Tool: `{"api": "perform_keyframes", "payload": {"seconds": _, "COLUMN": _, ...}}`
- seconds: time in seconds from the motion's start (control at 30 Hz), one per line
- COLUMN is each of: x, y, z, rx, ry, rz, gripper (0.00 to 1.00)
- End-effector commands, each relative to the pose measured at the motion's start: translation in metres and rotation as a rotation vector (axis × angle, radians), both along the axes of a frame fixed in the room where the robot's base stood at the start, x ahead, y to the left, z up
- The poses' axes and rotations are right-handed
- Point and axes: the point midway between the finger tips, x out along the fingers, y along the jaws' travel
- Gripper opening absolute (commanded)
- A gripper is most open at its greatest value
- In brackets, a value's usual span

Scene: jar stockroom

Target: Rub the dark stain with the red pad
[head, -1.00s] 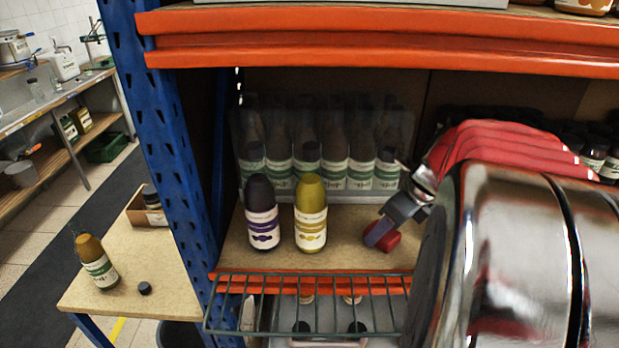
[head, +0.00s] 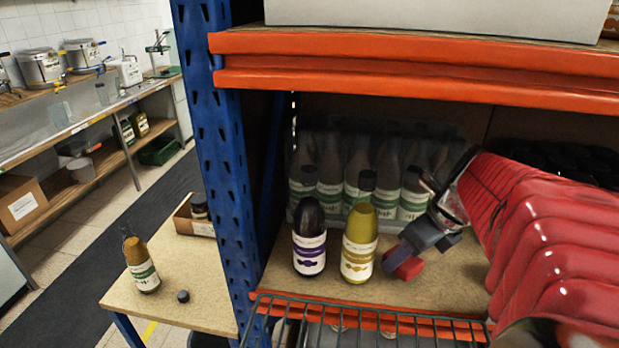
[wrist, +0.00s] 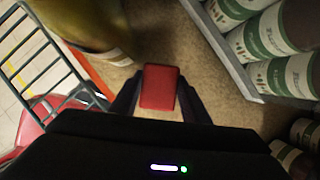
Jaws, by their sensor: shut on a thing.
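My gripper (head: 396,260) is shut on the red pad (head: 406,267) and holds it low over the tan shelf board (head: 440,285), just right of the yellow bottle. In the wrist view the red pad (wrist: 160,87) sits between the two dark fingers, over the board. I cannot tell whether the pad touches the board. I cannot make out the dark stain in either view; the pad, gripper or bottles may hide it.
A yellow bottle (head: 358,243) and a dark purple bottle (head: 309,237) stand close left of the pad. Several green-labelled bottles in a clear bin (head: 290,170) stand behind. A wire rack (head: 360,323) juts from the shelf front. A blue upright (head: 217,150) bounds the left.

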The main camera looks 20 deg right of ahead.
Motion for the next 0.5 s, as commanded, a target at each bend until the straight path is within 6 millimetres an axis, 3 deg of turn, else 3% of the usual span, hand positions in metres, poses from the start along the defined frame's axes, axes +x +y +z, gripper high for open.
{"api": "perform_keyframes", "payload": {"seconds": 0.5, "x": 0.0, "y": -0.001, "z": 0.045, "rx": 0.001, "ry": 0.001, "rz": -0.002, "gripper": 0.18}}
